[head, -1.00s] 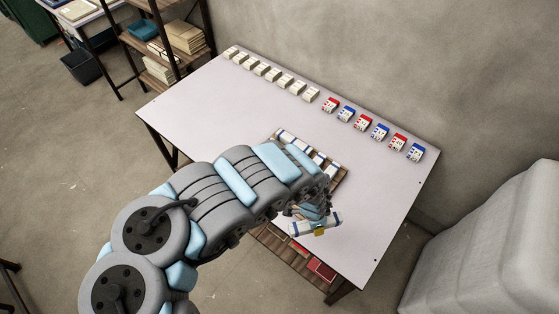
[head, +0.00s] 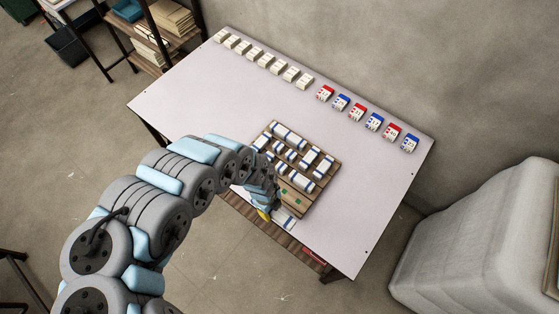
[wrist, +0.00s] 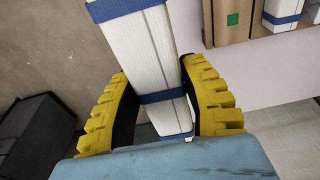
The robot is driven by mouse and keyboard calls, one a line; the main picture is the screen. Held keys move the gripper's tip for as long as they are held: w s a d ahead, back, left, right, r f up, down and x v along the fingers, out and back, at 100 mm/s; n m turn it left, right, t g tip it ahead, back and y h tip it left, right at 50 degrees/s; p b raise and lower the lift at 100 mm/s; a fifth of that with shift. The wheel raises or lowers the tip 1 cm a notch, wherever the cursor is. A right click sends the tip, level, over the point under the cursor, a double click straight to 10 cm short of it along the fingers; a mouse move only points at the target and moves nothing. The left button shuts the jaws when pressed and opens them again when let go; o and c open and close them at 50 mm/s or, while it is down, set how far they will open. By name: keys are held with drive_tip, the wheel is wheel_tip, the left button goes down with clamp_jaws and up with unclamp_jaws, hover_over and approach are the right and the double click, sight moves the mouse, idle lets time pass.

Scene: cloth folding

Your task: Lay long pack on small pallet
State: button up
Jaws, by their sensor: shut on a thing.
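A long white pack with blue bands (wrist: 152,45) is clamped between the yellow fingers of my gripper (wrist: 158,85) in the wrist view. In the head view my gripper (head: 268,212) is at the table's front edge, with part of the held pack (head: 286,219) showing beside it. The small wooden pallet (head: 302,202) lies on the table just behind the gripper. It bears several white packs with blue bands (head: 301,181). Its front strip is bare and has green marks. A corner of the pallet (wrist: 220,20) with a green square shows in the wrist view, apart from the held pack.
The white table (head: 195,90) has a row of white boxes (head: 263,59) and a row of red and blue labelled boxes (head: 374,122) along its back edge. The table is clear left and right of the pallet. A large grey block (head: 480,240) stands at the right.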

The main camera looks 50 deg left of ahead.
wheel_tip(320, 180, down, 2)
drive_tip(key=w+a+b, duration=0.1)
drive_tip(key=w+b, duration=0.2)
drive_tip(key=b, duration=1.7)
hover_over(285, 192)
drive_tip(key=s, duration=0.2)
drive_tip(key=f, duration=0.6)
drive_tip(key=shift+w+d+f, duration=0.2)
drive_tip(key=shift+d+f, duration=0.05)
drive_tip(key=shift+d, duration=0.05)
drive_tip(key=shift+w+a+f+b, duration=0.25)
drive_tip(key=shift+w+b, duration=0.1)
drive_tip(key=shift+w, duration=0.2)
drive_tip(key=shift+w+a+f, duration=0.1)
drive_tip(key=shift+w+f, duration=0.05)
drive_tip(key=shift+f, duration=0.2)
drive_tip(key=shift+a+f+b, duration=0.1)
drive_tip(key=shift+f+b, duration=0.85)
drive_tip(key=shift+f, duration=0.7)
drive_tip(key=shift+f, duration=0.15)
drive_tip(key=o, duration=0.9)
